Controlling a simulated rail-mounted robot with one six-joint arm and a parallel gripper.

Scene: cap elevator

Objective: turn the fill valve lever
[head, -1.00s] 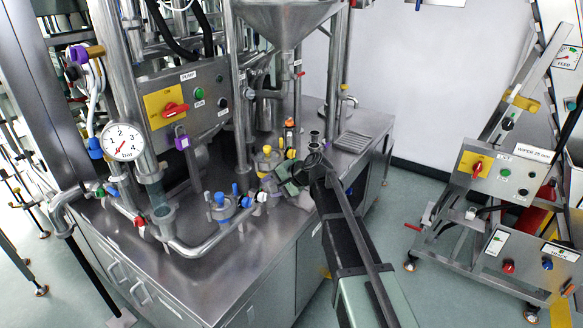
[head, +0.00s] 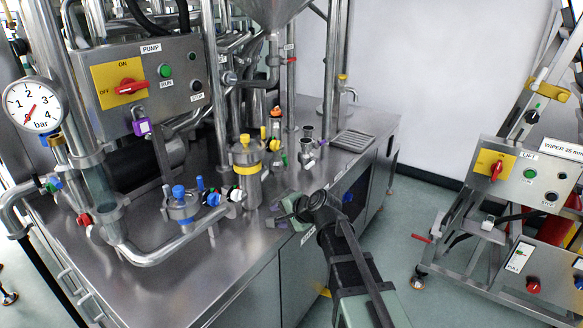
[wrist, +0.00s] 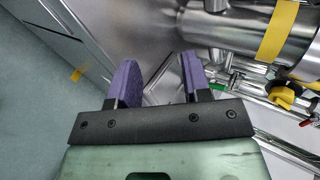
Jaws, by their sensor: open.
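No label marks the fill valve lever, so I cannot tell which handle it is. Small coloured handles (head: 274,143), yellow, orange and green, stand on the bench behind a steel canister with yellow bands (head: 246,175). A yellow knob (wrist: 281,96) shows at the right in the wrist view, beside the yellow-banded steel cylinder (wrist: 283,30). My gripper (head: 284,212) is at the bench's front edge, right of and nearer than the canister. In the wrist view its purple fingers (wrist: 160,68) are apart with nothing between them.
A pipe with blue-knobbed fittings (head: 182,205) and a red handle (head: 84,219) lies to the left. A pump panel (head: 150,85) with a red switch and a pressure gauge (head: 34,105) stand behind. A lift frame (head: 520,175) is at the right.

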